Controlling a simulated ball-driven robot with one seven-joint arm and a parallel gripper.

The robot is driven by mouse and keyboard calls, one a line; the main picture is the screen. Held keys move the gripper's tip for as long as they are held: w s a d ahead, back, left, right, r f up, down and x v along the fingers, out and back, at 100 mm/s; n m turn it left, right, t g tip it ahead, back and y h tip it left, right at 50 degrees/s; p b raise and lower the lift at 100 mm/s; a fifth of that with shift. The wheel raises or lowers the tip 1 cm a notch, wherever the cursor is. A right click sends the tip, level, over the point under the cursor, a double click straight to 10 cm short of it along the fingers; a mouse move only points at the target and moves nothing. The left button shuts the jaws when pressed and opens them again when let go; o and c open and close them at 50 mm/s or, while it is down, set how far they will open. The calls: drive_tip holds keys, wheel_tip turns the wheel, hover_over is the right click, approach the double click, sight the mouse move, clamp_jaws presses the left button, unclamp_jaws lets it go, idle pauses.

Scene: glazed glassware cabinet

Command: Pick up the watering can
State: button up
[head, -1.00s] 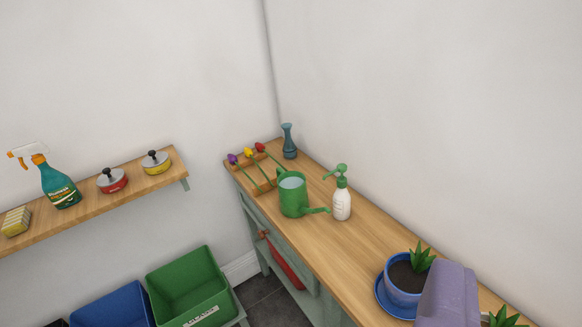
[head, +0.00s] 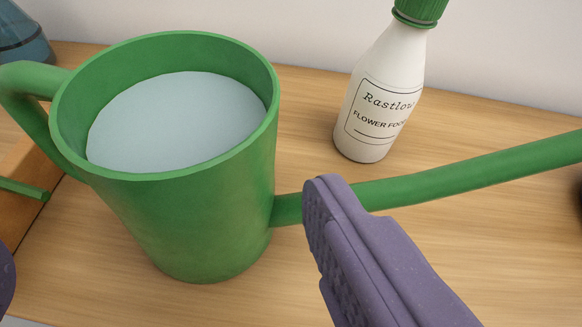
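The green watering can (head: 215,205) stands upright on the wooden worktop and fills the left half of the view. It has an open top with pale water or a pale inside showing, a handle at its left and a long spout running right. My gripper (head: 165,235) is open. One purple finger is in front of the can, just right of its body and overlapping the spout's base. A sliver of the other finger shows at the left edge. The can's body lies between them in the picture; I cannot tell whether either finger touches it.
A white flower food bottle (head: 375,110) with a green top stands behind the spout. A blue-grey vase (head: 25,40) is at the top left corner. A wooden rack (head: 25,225) with a green stem is left of the can. The worktop (head: 490,260) is bare at the lower right.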

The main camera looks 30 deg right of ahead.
sight(172, 188)
drive_tip(key=shift+d+f, duration=0.2)
drive_tip(key=shift+d, duration=0.35)
drive_tip(key=shift+w+f+b, duration=0.2)
drive_tip(key=shift+w+b, duration=0.1)
drive_tip(key=shift+b, duration=0.2)
drive_tip(key=b+x, duration=0.2)
drive_tip(key=x, duration=0.3)
drive_tip(key=shift+w+a+b, duration=0.1)
drive_tip(key=shift+w+b, duration=0.2)
drive_tip(key=shift+w, duration=0.05)
drive_tip(key=shift+r, duration=0.15)
drive_tip(key=shift+a, duration=0.1)
drive_tip(key=c, duration=1.3)
drive_tip(key=shift+r, duration=0.2)
drive_tip(key=shift+c, duration=0.2)
